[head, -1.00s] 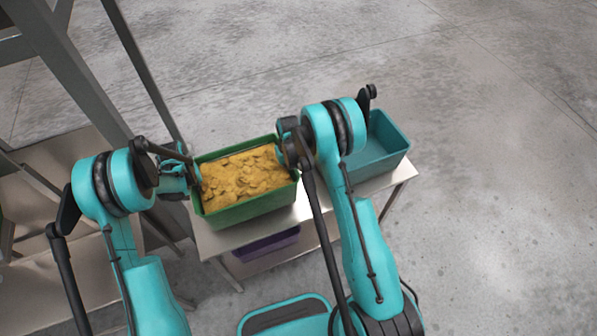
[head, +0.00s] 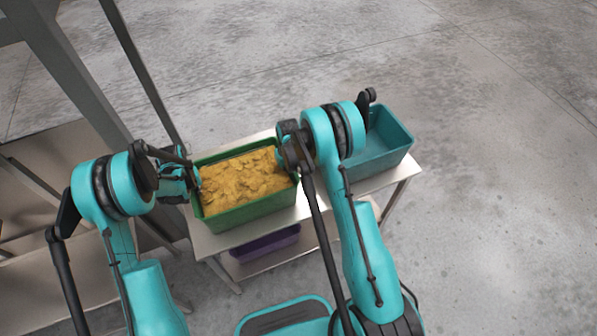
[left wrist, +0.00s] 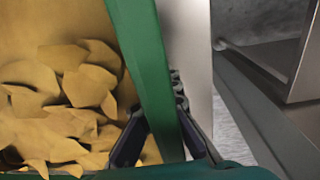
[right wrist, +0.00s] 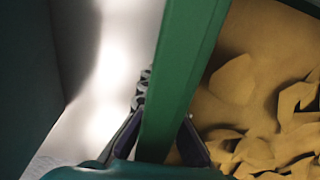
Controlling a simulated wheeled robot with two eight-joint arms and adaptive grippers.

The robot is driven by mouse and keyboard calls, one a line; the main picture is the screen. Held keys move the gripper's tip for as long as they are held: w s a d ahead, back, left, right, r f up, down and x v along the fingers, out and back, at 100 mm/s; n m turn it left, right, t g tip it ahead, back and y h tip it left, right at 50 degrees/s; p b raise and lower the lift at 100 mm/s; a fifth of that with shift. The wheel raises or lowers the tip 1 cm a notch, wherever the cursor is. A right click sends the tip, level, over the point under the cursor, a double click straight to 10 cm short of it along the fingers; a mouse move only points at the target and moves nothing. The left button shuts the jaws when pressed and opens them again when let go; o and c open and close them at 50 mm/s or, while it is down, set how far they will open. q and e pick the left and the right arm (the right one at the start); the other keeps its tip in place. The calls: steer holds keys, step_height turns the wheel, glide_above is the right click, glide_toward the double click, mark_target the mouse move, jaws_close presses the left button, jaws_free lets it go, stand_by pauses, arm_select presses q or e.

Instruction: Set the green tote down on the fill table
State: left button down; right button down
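The green tote (head: 250,213), filled with yellow chip-like pieces (head: 243,180), is upright at the left part of the pale fill table (head: 218,240). Whether its base touches the tabletop cannot be told. My left gripper (head: 190,180) is at its left wall; in the left wrist view the fingers (left wrist: 163,140) sit on both sides of the green rim, closed on it. My right gripper (head: 285,150) is at the right wall; in the right wrist view its fingers (right wrist: 158,142) also clasp the rim. The tote's underside is hidden.
A teal tote (head: 385,160) stands on the right part of the table, close to my right arm. A purple tote (head: 265,244) is on the lower shelf. Grey steel posts (head: 75,70) and a platform rise at the left. The floor behind and right is clear.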

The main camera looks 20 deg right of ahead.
arm_select(q)
steer(key=c, duration=1.7)
jaws_free()
arm_select(e)
steer(key=c, duration=1.7)
jaws_free()
arm_select(q)
steer(key=r, duration=1.1)
steer(key=shift+a+r, duration=0.25)
steer(key=shift+r, duration=0.25)
arm_select(e)
steer(key=shift+r, duration=0.3)
steer(key=r, duration=1.1)
steer(key=shift+d+r, duration=0.2)
